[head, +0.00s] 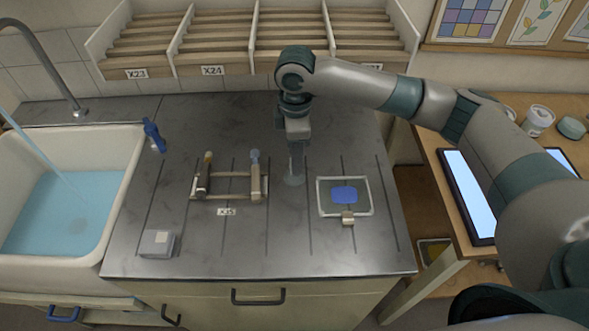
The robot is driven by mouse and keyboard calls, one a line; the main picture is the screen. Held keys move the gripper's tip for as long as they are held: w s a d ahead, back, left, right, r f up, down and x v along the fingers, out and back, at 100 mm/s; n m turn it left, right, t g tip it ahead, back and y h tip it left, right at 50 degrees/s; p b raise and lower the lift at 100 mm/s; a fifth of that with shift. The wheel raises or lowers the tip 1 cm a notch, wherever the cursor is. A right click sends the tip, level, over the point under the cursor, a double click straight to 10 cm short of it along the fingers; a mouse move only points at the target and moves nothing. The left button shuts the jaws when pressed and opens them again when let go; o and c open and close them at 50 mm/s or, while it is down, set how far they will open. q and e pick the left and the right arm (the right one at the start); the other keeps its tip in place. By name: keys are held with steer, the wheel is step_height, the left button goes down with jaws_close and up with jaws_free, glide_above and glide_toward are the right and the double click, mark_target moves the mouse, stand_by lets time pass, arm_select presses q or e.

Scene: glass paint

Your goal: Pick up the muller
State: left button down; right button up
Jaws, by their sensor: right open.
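The muller (292,181) appears to be the clear, round-based glassy piece on the dark worktop, left of the glass slab. It is faint, and its upper part is hidden by or blends with my right gripper (297,160). My right gripper points down directly over it and is open, with its fingers at or around the upper part; I cannot tell whether they touch it. The pale-edged slab (326,208) lies to the right with a patch of blue paint (344,195) on it. My left gripper is not in view.
A wooden rack (230,197) with upright tools stands left of the muller. A small beige block (348,217) sits at the slab's front edge. A grey-white box (157,243) is near the front left. A sink (118,185) with water is at left. The front middle of the worktop is clear.

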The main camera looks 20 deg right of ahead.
steer(key=shift+s+a+f+p, duration=0.1)
steer(key=shift+f+p, duration=0.45)
steer(key=shift+f, duration=1.35)
steer(key=shift+c, duration=0.3)
jaws_close()
